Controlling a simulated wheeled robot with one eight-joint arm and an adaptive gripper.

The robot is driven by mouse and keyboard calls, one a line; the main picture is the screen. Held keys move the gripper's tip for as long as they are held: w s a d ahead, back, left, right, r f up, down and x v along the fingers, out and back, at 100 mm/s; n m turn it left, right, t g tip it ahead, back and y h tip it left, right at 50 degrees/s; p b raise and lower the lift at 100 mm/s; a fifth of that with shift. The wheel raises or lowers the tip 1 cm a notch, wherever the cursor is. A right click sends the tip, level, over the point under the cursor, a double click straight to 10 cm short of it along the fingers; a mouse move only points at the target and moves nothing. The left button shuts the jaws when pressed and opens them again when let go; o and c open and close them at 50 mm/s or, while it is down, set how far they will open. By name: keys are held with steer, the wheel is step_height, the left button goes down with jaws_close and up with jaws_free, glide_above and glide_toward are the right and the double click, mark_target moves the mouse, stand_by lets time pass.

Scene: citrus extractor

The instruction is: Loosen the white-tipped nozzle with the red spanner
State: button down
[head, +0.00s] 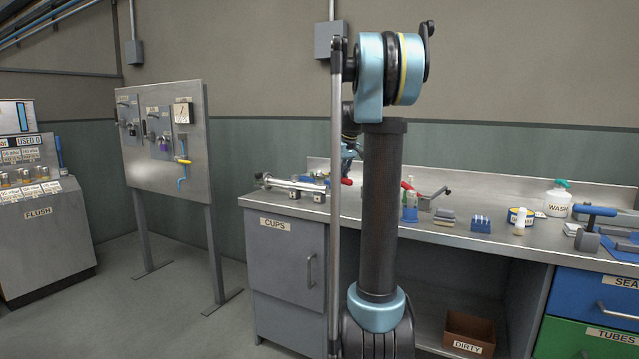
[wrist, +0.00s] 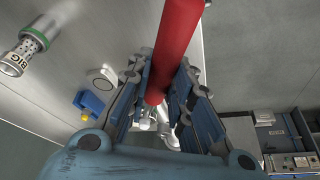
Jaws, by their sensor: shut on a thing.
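My gripper (wrist: 162,95) is shut on the red spanner (wrist: 175,45) in the wrist view. The spanner's red handle runs up between the two blue fingers to the top edge of the picture. Its working end is hidden. Bright metal and whitish parts (wrist: 168,136) show below the fingers, but I cannot tell whether the white-tipped nozzle is among them or whether the spanner touches it. In the head view my arm hides most of the gripper. A shiny metal cylinder assembly (head: 290,185) lies at the bench's left end, close to the gripper. I cannot make out a white tip on it.
The steel bench (head: 470,238) also holds a wash bottle (head: 557,198), a yellow-banded tub (head: 521,217) and a blue-handled press (head: 592,225). A perforated cylinder marked BIG (wrist: 28,52) shows in the wrist view. A valve panel (head: 165,140) stands left, with clear floor before it.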

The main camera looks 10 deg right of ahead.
steer(key=shift+w+d+n+y, duration=0.15)
steer(key=shift+w+d+n, duration=0.15)
steer(key=shift+d+n, duration=0.2)
steer(key=shift+w+d+n+y, duration=0.15)
steer(key=shift+w+d+n, duration=0.1)
steer(key=shift+d+n, duration=0.2)
stand_by(0.5)
steer(key=shift+w+d+n+g+y, duration=0.3)
steer(key=shift+w+d+n+g, duration=0.1)
steer(key=shift+w+d+n, duration=0.55)
stand_by(1.3)
steer(key=shift+w+d+n+g, duration=0.3)
steer(key=shift+w+d+n, duration=0.45)
steer(key=shift+n, duration=0.45)
stand_by(0.8)
steer(key=shift+w+d+n+g+y, duration=0.15)
steer(key=shift+w+d+n+y, duration=0.1)
steer(key=shift+w+n, duration=0.2)
steer(key=shift+w+d+n+g+y, duration=0.15)
steer(key=shift+w+d+n, duration=0.05)
steer(key=shift+w+n, duration=0.2)
stand_by(0.4)
steer(key=shift+s+a+m, duration=0.3)
steer(key=shift+s+m, duration=0.25)
stand_by(0.5)
